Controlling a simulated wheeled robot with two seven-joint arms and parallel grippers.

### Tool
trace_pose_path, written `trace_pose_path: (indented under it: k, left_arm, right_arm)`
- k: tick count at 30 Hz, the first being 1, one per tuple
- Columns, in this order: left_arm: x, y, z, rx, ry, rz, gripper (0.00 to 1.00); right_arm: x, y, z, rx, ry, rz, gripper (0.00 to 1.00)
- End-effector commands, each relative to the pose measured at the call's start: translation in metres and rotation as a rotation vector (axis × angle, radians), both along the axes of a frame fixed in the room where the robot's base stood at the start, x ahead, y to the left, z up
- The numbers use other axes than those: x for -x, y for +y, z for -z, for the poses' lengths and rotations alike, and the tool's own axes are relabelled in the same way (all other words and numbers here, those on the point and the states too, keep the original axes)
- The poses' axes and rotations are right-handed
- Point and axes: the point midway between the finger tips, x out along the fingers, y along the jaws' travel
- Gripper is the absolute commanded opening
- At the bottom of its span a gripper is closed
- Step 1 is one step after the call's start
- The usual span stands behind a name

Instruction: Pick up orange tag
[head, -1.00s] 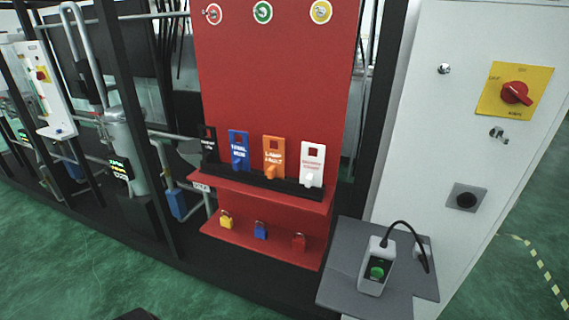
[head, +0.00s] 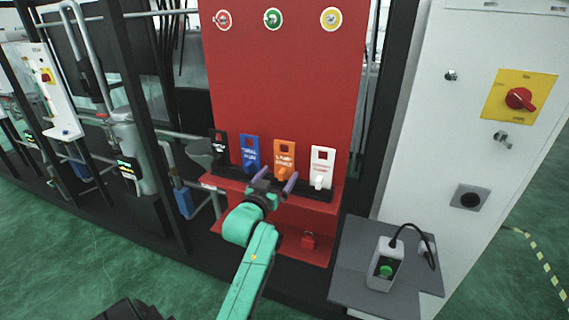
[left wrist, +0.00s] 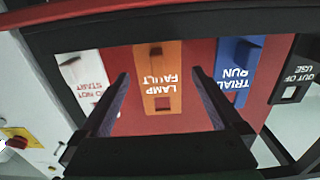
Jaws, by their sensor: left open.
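The orange tag (head: 284,153), lettered "LAMP FAULT", stands upright in the black rack on the red board's upper shelf, between the blue and white tags. In the left wrist view the orange tag (left wrist: 158,80) appears upside down, between my two fingers and beyond them. My left gripper (head: 275,175) is open and empty, just in front of the rack, with its fingers pointing at the orange tag; it also shows in the left wrist view (left wrist: 160,100). The fingers look apart from the tag; the exact gap is hard to tell. My right gripper is not in view.
The blue tag (head: 250,150) and black tag (head: 219,145) stand left of the orange one, the white tag (head: 321,165) right. A grey side table (head: 350,268) holds a green-button box (head: 386,266).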

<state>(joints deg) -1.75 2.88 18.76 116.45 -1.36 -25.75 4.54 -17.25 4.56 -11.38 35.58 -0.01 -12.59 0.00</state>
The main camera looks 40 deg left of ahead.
Motion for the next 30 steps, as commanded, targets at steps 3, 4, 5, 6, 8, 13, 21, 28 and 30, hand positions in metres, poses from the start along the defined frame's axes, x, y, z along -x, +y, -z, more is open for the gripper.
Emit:
trace_pose_path:
  k: [3,4,5,6,8,13,21,28,30]
  left_arm:
    - [-0.021,0.005,-0.007,0.001,0.000,0.000,1.00]
    - [-0.027,0.007,-0.007,0.001,0.000,0.000,1.00]
    - [-0.032,0.008,-0.006,0.001,-0.001,0.001,1.00]
    - [-0.038,0.011,-0.004,0.001,0.000,0.001,1.00]
    - [-0.043,0.013,-0.003,0.000,0.000,0.001,1.00]
    - [-0.045,0.013,-0.001,0.000,-0.001,0.001,1.00]
    - [-0.045,0.013,-0.001,0.000,-0.001,0.001,0.24]
    - [-0.045,0.013,-0.002,0.000,-0.001,0.001,0.24]
    - [-0.045,0.013,-0.005,0.000,-0.001,0.001,0.24]
  right_arm:
    - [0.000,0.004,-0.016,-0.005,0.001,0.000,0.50]
    - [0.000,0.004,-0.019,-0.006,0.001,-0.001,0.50]
    - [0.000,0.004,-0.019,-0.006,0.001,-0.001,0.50]
    - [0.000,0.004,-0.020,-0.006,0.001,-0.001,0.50]
    - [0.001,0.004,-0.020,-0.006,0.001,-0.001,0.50]
    - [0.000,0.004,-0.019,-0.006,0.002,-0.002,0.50]
    - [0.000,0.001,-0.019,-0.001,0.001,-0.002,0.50]
    - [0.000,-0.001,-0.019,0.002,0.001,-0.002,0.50]
    - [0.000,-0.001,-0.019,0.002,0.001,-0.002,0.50]
